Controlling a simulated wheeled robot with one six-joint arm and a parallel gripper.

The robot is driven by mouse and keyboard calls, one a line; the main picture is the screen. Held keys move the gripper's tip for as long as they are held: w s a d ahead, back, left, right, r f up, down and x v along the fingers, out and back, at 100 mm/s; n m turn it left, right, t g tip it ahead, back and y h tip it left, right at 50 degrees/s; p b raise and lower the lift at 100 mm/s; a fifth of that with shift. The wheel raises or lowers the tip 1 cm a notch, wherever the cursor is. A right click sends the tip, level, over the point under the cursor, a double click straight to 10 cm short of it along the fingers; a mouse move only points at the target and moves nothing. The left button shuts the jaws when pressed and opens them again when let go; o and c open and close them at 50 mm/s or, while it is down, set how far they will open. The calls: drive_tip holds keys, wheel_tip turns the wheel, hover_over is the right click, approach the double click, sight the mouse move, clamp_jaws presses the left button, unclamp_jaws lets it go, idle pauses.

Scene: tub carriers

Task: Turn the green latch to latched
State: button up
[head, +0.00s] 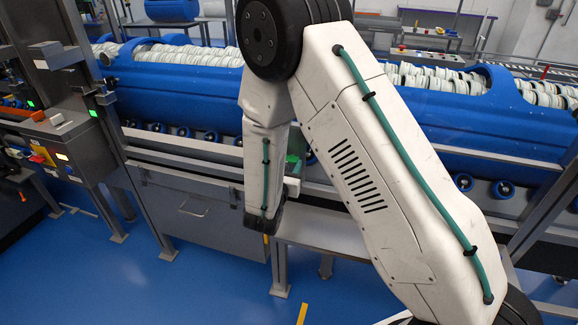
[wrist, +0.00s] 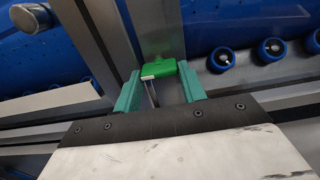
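The green latch (wrist: 160,70) shows in the wrist view as a small green block with a pale edge, in front of a grey metal post. My gripper (wrist: 159,80) has two teal fingers, which stand apart on either side of the latch. The latch's right end is close to the right finger, and a gap shows at the left finger. I cannot tell whether either finger touches it. In the head view my arm covers most of this spot, and only a small green patch shows beside the forearm.
Blue tubs (head: 172,87) filled with white rolls rest on a conveyor with blue wheels (wrist: 222,58). Metal rails and posts (wrist: 104,32) stand close around my gripper. A grey drawer box (head: 196,208) and a control box (head: 62,140) are at left. Blue floor is clear in front.

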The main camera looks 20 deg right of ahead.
drive_tip(key=shift+m, duration=0.4)
drive_tip(key=shift+a+r+m, duration=0.1)
drive_tip(key=shift+m, duration=4.15)
drive_tip(key=shift+a+r+m, duration=0.1)
drive_tip(key=shift+m, duration=4.15)
drive_tip(key=o, duration=1)
